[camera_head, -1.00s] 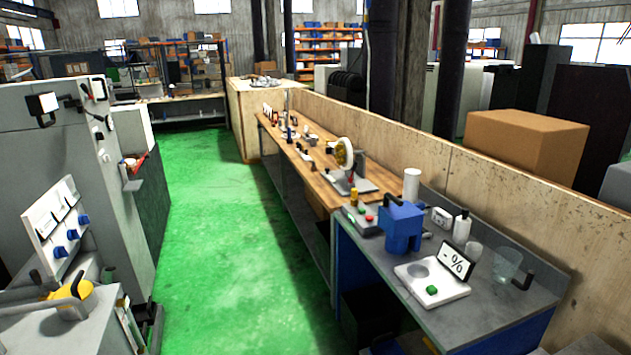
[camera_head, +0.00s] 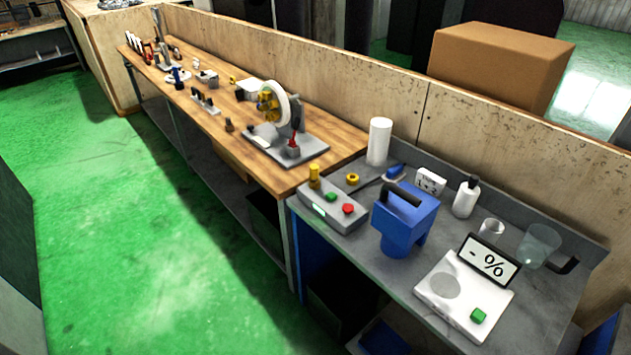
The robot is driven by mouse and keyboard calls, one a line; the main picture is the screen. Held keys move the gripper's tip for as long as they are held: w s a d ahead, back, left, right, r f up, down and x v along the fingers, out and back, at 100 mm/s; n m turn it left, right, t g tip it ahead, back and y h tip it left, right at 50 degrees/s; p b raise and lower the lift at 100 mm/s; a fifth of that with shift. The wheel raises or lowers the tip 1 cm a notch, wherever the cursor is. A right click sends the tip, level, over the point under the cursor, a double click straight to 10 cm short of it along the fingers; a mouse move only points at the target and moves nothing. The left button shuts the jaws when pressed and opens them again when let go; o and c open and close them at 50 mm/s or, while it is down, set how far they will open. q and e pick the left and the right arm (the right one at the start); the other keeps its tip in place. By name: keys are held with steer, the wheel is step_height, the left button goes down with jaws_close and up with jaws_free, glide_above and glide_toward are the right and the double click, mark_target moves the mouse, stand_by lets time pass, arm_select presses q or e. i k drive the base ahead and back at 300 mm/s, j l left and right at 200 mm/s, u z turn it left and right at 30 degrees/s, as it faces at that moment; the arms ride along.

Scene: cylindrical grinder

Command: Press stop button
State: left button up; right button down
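A grey control box (camera_head: 333,207) sits at the left end of the grey bench, beside the wooden worktop. It has a red button (camera_head: 348,209), a green button (camera_head: 331,196), a small lit panel and a yellow knob (camera_head: 314,176) on top. No label on the buttons is readable. Neither of my grippers is in view.
A blue handled device (camera_head: 405,218) stands just right of the control box. A white cylinder (camera_head: 379,141), a bottle (camera_head: 466,198) and clear beakers (camera_head: 538,245) stand behind. A wheel device (camera_head: 284,108) is on the wooden worktop (camera_head: 215,118). Green floor (camera_head: 150,240) is open at left.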

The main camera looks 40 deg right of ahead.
mark_target(347, 208)
steer(key=i+z, duration=0.3)
steer(key=i, duration=0.15)
steer(key=i+j+z, duration=0.2)
steer(key=i+z, duration=0.15)
steer(key=i+j+z, duration=0.3)
steer(key=i, duration=0.25)
steer(key=i+z, duration=0.2)
steer(key=z, duration=0.2)
steer(key=i+j+z, duration=0.2)
steer(key=z, duration=0.2)
steer(key=i+j+z, duration=0.2)
steer(key=z, duration=0.2)
steer(key=i+j+z, duration=0.15)
steer(key=z, duration=0.25)
steer(key=i+j+z, duration=0.1)
steer(key=j+z, duration=0.3)
